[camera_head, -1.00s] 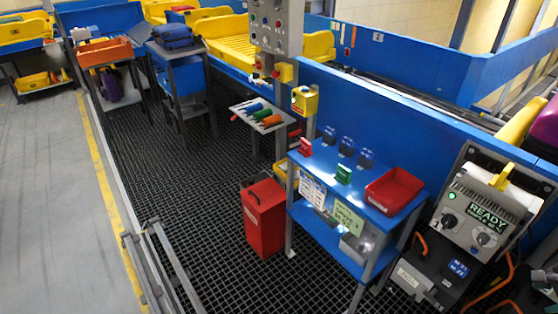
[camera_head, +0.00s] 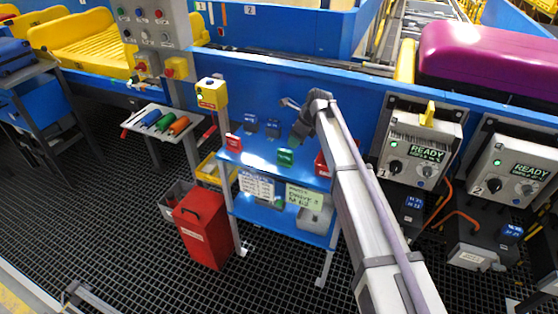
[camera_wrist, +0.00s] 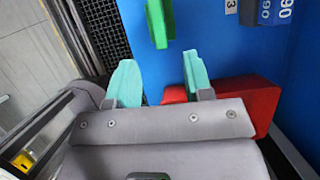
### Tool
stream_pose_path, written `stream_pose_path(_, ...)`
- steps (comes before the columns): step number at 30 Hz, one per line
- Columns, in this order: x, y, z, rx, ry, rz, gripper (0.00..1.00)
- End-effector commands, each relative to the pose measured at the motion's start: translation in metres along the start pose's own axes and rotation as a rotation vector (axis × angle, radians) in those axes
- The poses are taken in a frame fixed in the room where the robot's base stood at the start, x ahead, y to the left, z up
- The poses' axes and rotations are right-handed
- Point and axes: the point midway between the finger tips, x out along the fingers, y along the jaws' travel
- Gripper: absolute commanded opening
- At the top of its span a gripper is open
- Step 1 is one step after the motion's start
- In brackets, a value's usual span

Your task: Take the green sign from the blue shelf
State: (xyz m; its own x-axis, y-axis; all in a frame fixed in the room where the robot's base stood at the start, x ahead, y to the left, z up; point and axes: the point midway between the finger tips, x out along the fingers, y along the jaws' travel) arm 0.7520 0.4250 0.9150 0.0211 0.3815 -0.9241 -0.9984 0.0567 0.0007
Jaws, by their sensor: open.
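The green sign (camera_head: 285,158) stands on the top of the blue shelf (camera_head: 258,161). In the wrist view the green sign (camera_wrist: 160,22) is at the top edge, partly cut off, ahead of the gap between my fingertips. My gripper (camera_wrist: 160,78) is open, its two teal fingers apart and nothing between them. In the head view my arm reaches in from the lower right, and its end is above the shelf, behind and right of the green sign. The fingertips are not clear there.
A red sign (camera_head: 233,143) stands left of the green one, and blue signs (camera_head: 272,128) stand behind. A red bin (camera_head: 205,235) stands on the floor grating.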

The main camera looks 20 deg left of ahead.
Motion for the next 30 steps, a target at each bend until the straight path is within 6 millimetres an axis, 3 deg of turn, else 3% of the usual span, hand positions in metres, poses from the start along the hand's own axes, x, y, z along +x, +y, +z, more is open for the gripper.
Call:
stream_pose_path(6, 0.050, -0.001, -0.004, -0.002, 0.000, 0.000, 0.47)
stream_pose_path(14, 0.061, 0.000, -0.002, -0.002, 0.000, 0.000, 0.47)
stream_pose_path(21, 0.107, 0.001, -0.004, -0.003, 0.001, 0.001, 0.47)
stream_pose_path(28, 0.105, 0.001, -0.001, -0.003, 0.001, 0.000, 0.47)
stream_pose_path(30, 0.105, 0.001, -0.001, -0.003, 0.001, 0.000, 0.41)
